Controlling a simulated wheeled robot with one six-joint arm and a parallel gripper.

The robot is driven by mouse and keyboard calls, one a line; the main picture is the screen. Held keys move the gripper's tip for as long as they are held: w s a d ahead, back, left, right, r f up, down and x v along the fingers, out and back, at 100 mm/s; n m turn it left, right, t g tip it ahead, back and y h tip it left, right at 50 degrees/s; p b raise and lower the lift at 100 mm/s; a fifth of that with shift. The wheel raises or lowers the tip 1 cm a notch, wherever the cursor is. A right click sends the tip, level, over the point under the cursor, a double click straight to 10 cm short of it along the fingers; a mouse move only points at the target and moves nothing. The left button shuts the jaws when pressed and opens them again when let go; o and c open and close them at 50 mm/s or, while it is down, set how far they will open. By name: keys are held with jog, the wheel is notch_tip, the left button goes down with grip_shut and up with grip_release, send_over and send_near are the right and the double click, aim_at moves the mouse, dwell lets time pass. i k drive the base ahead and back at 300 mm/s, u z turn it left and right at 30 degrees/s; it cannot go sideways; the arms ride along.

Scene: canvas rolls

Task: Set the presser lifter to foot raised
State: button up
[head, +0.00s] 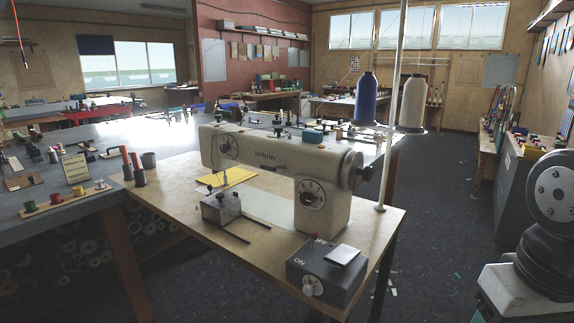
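A cream sewing machine (265,148) marked "Velbrin" stands on a light wooden table (170,183). Its dial head is at left and its pillar with a second dial is at right. A small dark lever (266,167) sticks out under the machine's arm; I cannot tell for sure that it is the presser lifter, or its setting. The presser foot is too small and shaded to make out. A grey metal block (221,208) with rods stands in front of the needle end. My gripper is out of view; only part of my arm shows at the lower right.
A dark control box (326,271) with an ON/OFF switch and knob sits at the table's front right corner. A pole with blue (367,100) and beige (412,104) thread cones rises behind the machine. A grey workbench (95,150) adjoins at left.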

aim_at(246, 109)
jog(key=u, duration=0.2)
jog(key=i, duration=0.95)
jog(key=u, duration=0.4)
